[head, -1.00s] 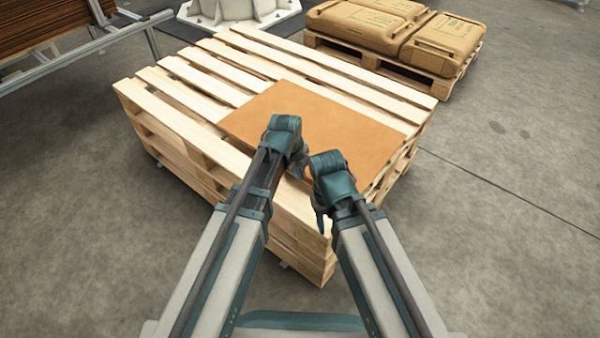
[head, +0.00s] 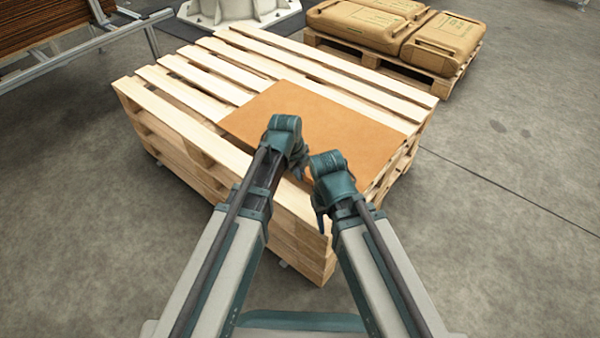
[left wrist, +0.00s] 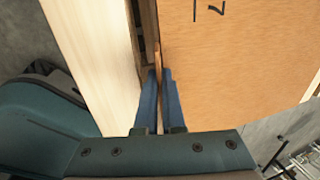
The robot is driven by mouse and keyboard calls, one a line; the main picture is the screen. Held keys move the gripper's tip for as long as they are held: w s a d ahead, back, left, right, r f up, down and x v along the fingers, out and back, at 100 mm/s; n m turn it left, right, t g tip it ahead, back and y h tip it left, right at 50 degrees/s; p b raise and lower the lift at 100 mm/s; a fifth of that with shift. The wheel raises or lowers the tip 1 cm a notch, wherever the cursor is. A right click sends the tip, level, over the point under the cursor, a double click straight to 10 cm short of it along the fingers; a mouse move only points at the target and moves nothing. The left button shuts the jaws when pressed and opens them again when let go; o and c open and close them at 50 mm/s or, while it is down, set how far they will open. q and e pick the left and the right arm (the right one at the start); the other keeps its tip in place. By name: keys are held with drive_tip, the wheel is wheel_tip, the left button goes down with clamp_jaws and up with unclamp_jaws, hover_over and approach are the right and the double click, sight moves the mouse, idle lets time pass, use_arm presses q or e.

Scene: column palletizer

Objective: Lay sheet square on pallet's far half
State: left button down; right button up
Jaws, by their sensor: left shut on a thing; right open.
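The sheet (head: 340,128) is a flat orange-brown rectangle over the near right part of the pallet's top. The wooden pallet (head: 165,116) sits on top of a stack; its slats are bare to the left of and behind the sheet. My left gripper (head: 302,173) is shut on the sheet's near edge. In the left wrist view, its blue fingers (left wrist: 158,85) pinch that edge, and the sheet (left wrist: 240,65) with a dark mark lies to the right. My right gripper (head: 320,218) is open beside the sheet's near right part; its fingers are partly hidden.
A second pallet (head: 335,52) with brown sacks (head: 365,25) stands behind at the right. A metal rack (head: 100,38) with stacked brown sheets (head: 45,25) is at the upper left. A pale machine base (head: 240,12) stands at the back. The floor to the right is clear.

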drive_tip(key=shift+f, duration=0.1)
use_arm(q)
drive_tip(key=c, duration=0.9)
unclamp_jaws()
drive_tip(key=shift+c, duration=0.2)
drive_tip(key=shift+f, duration=0.1)
use_arm(e)
drive_tip(key=shift+d, duration=0.1)
use_arm(q)
drive_tip(key=p+v, duration=0.3)
drive_tip(key=w+d+p+v, duration=0.1)
drive_tip(key=p+v, duration=0.3)
drive_tip(key=w+p+v, duration=0.1)
drive_tip(key=p+v, duration=0.2)
drive_tip(key=shift+d+r+p, duration=0.2)
drive_tip(key=shift+r+p, duration=0.1)
drive_tip(key=shift+r, duration=0.2)
drive_tip(key=w+a+r+n+p, duration=0.1)
drive_tip(key=a+r+n+p, duration=0.1)
drive_tip(key=r+p, duration=0.4)
drive_tip(key=w+a+r+n+y+p, duration=0.1)
drive_tip(key=w+a+r+n+p, duration=0.1)
drive_tip(key=a+r+p, duration=0.2)
drive_tip(key=w+a+r+n+p, duration=0.2)
drive_tip(key=r+p, duration=0.8)
drive_tip(key=shift+a+r+p, duration=0.2)
drive_tip(key=shift+a+p, duration=0.1)
drive_tip(key=shift+a, duration=0.1)
use_arm(e)
wheel_tip(320, 180, up, 31)
